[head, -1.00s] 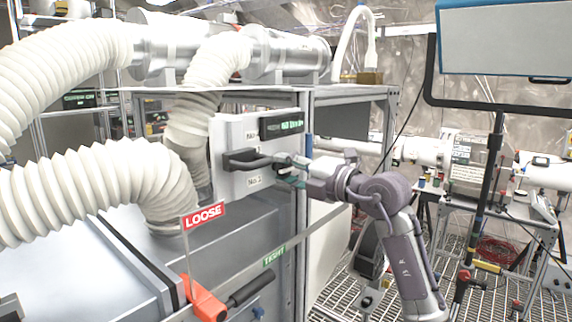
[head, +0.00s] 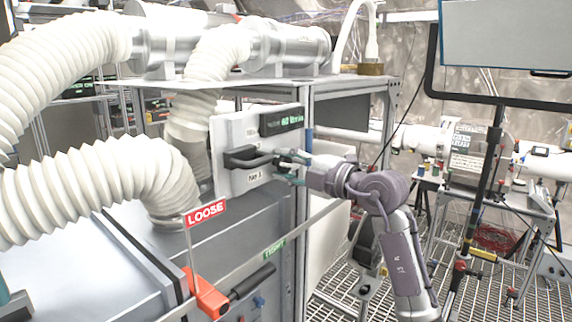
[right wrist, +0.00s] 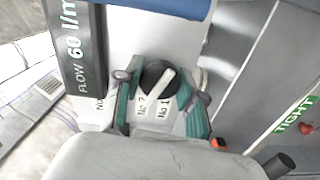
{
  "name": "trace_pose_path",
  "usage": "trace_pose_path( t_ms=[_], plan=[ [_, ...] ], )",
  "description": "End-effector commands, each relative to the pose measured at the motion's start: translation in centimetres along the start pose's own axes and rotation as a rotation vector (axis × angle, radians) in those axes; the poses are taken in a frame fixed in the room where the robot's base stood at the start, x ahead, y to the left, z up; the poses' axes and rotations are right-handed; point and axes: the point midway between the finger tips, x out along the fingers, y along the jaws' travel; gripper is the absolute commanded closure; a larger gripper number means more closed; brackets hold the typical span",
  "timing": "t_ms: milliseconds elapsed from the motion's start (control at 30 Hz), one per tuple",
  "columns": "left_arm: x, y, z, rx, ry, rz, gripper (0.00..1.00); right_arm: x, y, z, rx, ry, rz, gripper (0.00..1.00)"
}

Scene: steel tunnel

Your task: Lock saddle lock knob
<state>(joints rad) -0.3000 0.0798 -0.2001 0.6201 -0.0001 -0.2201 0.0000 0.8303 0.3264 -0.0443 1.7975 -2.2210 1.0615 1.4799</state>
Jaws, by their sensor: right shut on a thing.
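An orange clamp (head: 208,296) with a black lever (head: 252,282) sits on the grey cabinet's front edge. Its red flag reads LOOSE (head: 205,213), and a green TIGHT label (head: 273,250) is farther along the rail. The lever also shows at the lower right of the right wrist view (right wrist: 279,165). My right gripper (head: 288,167) is away from the clamp, at the white panel. It is shut on a black knob (right wrist: 158,77) with a white pointer, between teal fingers. A teal and grey piece at the lower left edge looks like part of my left gripper (head: 10,303); its jaws are hidden.
The white panel (head: 228,130) carries a flow display (head: 282,121) reading 60 l/min, a black handle (head: 247,158) and No labels. Ribbed white hoses (head: 90,190) fill the left. A metal frame post (head: 302,240) stands beside my right arm.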

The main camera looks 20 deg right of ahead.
Motion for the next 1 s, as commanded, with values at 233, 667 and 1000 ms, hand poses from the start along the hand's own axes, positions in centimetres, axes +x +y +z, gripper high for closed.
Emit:
trace_pose_path(
  t_ms=[233,667,1000],
  plan=[
    [0.0,0.0,0.0,0.000,0.000,0.000,0.60,0.0,0.1,0.1,-0.002,-0.002,0.002,0.44],
    [0.0,-0.2,0.1,0.000,-0.001,-0.002,0.60,-0.5,0.0,0.1,-0.002,-0.001,0.001,0.35],
    [0.0,-0.1,0.0,0.000,0.000,-0.001,0.60,-6.7,0.0,0.1,-0.005,-0.004,0.000,0.35]
  ],
)
